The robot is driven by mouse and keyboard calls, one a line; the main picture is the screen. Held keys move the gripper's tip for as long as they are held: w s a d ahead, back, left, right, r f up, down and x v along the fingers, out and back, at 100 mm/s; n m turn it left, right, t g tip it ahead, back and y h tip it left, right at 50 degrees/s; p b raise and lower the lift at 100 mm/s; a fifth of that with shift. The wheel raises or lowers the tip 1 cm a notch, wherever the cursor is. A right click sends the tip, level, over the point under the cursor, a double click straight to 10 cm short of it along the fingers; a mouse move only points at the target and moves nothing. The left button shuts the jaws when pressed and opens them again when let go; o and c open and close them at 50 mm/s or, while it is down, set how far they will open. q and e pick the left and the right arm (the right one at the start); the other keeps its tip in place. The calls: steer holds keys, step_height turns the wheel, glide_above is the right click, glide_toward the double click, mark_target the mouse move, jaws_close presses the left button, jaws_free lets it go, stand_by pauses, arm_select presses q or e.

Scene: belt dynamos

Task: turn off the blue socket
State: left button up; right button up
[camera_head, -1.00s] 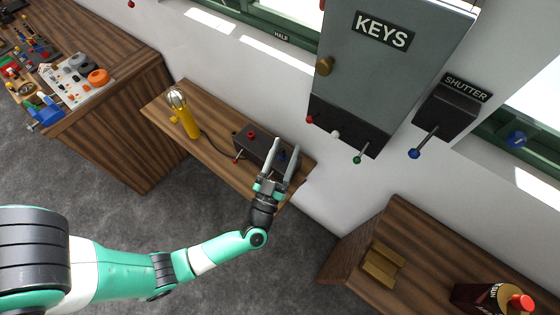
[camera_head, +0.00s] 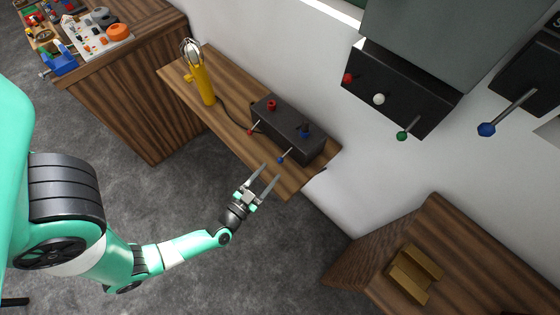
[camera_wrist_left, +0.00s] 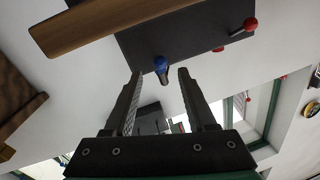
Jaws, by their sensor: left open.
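A dark switch box (camera_head: 288,130) sits on the narrow wooden shelf. Its blue socket (camera_head: 304,133) is on top at the right end, and a blue-tipped lever (camera_head: 281,160) sticks out of the front below it. A red socket (camera_head: 271,104) and a red-tipped lever (camera_head: 251,131) are at the other end. My left gripper (camera_head: 270,171) is open and empty, in front of the blue lever. In the left wrist view, a blue tip (camera_wrist_left: 160,63) shows just beyond the open fingers (camera_wrist_left: 160,75), nearer the left finger. My right gripper is not in view.
A yellow lamp (camera_head: 204,80) stands on the shelf (camera_head: 225,112), with a cable running to the box. A wall cabinet with a lever panel (camera_head: 400,90) hangs at upper right. A wooden stand (camera_head: 415,275) is at lower right. Open floor lies in front of the shelf.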

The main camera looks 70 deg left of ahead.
mark_target(280, 160)
arm_select(q)
steer(key=b+x, duration=0.1)
steer(key=x, duration=0.6)
jaws_close()
